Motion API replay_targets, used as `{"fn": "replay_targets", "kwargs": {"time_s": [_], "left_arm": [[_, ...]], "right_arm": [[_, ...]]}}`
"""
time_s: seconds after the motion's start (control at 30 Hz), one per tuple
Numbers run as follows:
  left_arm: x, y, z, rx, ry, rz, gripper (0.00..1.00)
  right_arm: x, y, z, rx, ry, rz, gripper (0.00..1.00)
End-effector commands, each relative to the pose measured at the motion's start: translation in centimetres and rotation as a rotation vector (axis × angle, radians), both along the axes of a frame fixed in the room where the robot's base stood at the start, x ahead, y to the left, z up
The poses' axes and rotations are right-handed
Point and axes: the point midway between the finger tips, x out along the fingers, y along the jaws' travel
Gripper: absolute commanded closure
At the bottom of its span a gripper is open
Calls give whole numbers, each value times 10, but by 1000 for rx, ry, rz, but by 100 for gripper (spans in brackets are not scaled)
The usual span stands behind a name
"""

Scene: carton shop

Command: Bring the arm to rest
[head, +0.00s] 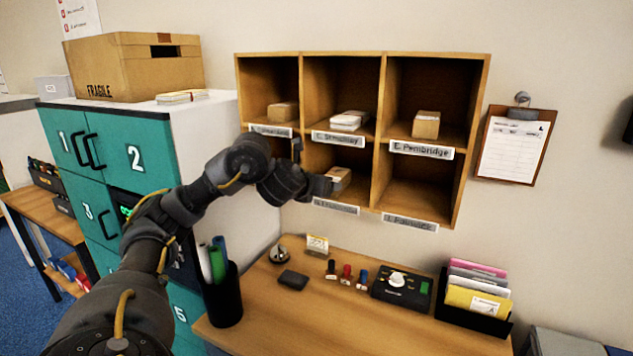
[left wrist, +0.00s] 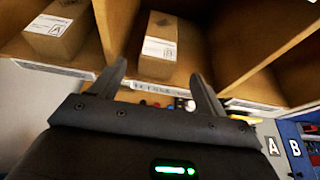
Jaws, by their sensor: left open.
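My left arm reaches across the head view to the wooden pigeonhole shelf (head: 378,130). Its gripper (head: 326,184) is at the front of the lower middle compartment, beside a small brown carton (head: 341,177). In the left wrist view the gripper (left wrist: 158,72) is open, its two fingers apart. A carton with a white label (left wrist: 160,45) lies in the compartment beyond the fingertips; I see nothing held. Another carton, labelled A (left wrist: 58,28), sits in the compartment to the left there. My right gripper is not in view.
Upper compartments hold a carton (head: 283,112), white packets (head: 349,120) and another carton (head: 426,124). Below stands a desk (head: 330,325) with stamps, a pen cup (head: 223,300) and a folder holder (head: 474,315). Teal lockers (head: 95,165) stand left, under a FRAGILE box (head: 130,65).

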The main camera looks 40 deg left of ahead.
Motion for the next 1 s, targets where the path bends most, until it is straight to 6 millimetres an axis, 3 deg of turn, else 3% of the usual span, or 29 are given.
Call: {"fn": "replay_targets", "kwargs": {"time_s": [0.2, 0.77, 0.87, 0.97, 1.0], "left_arm": [[-12, -3, 5, 1, -1, 3, 26], [-12, -4, 4, -2, 0, 2, 26], [-8, -15, -6, -28, -2, -10, 26], [1, -46, -32, -119, -17, -36, 26], [5, -65, -49, -181, -24, -48, 26]], "right_arm": [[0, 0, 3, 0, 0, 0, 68], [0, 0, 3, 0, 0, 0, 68], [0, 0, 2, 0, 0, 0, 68], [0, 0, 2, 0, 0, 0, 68], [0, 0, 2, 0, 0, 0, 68]]}}
